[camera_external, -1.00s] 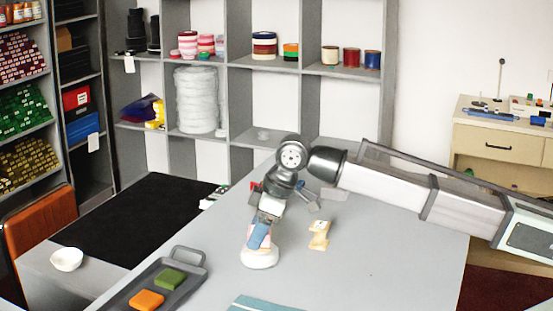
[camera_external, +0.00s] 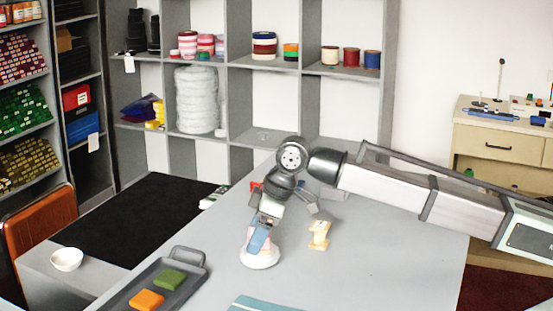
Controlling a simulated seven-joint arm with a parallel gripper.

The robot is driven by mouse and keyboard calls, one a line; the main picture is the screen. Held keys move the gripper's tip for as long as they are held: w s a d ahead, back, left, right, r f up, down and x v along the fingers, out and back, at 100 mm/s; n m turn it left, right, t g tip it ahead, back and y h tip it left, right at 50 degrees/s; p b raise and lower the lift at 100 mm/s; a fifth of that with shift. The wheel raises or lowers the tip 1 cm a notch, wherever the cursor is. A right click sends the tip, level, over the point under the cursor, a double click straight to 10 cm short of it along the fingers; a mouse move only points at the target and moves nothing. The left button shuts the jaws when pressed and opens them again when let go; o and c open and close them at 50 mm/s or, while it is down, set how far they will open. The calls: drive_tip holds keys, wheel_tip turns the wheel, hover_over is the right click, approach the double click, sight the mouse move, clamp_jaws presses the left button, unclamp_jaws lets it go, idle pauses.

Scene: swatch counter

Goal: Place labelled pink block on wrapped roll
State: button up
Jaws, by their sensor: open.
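A low white round thing (camera_external: 260,258), which looks like the wrapped roll, sits on the grey table under my gripper (camera_external: 258,241). A small pink patch beside the blue finger looks like the pink block (camera_external: 249,236), resting on or just above the white thing. The finger hides most of it, and I cannot see its label. My gripper is open and points down around the pink block. I cannot tell whether a finger touches it.
A dark tray (camera_external: 187,289) with a green block (camera_external: 171,280) and an orange block (camera_external: 147,299) lies front left. A teal mat (camera_external: 266,304) lies at the front edge. The table's right side is clear.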

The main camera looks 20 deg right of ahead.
drive_tip(key=v, duration=1.2)
drive_tip(key=shift+w, duration=0.1)
